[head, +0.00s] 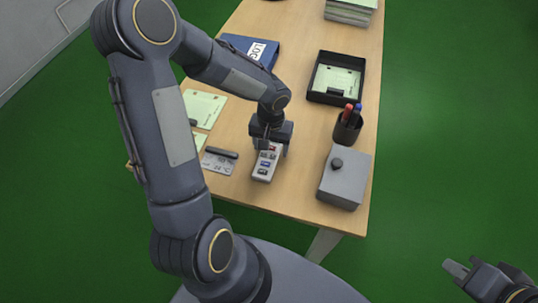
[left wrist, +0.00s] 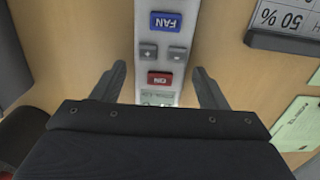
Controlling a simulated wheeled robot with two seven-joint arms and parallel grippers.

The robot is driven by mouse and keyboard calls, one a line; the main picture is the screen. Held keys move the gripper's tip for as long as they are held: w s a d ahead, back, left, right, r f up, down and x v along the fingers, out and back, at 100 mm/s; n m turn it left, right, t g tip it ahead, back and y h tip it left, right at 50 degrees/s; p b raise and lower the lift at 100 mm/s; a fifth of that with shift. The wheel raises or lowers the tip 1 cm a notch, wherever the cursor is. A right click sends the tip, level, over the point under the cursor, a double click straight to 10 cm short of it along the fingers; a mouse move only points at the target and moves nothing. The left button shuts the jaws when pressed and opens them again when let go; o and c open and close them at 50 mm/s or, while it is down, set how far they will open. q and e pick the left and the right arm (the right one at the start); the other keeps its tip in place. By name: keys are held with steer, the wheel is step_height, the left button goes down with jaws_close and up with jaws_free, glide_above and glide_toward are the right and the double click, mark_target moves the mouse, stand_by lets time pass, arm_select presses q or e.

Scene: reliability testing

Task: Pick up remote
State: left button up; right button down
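The remote (head: 265,164) is a pale grey slab with coloured buttons, lying on the wooden table near its front edge. My left gripper (head: 271,149) is over its far end, pointing down. In the left wrist view the remote (left wrist: 166,48) runs between the two open fingers of the left gripper (left wrist: 160,85), with a gap on each side. A blue FAN button and a red button show there. My right gripper (head: 463,268) is at the lower right over the green floor, away from the table; its finger opening is unclear.
A display with percent and temperature readings (head: 218,163) stands left of the remote. A grey box with a black knob (head: 343,180), a pen cup (head: 347,130) and a black tray (head: 313,97) are on the right. A blue binder (head: 235,42) lies behind.

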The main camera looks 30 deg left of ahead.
arm_select(q)
steer(key=c, duration=0.9)
steer(key=shift+r, duration=0.1)
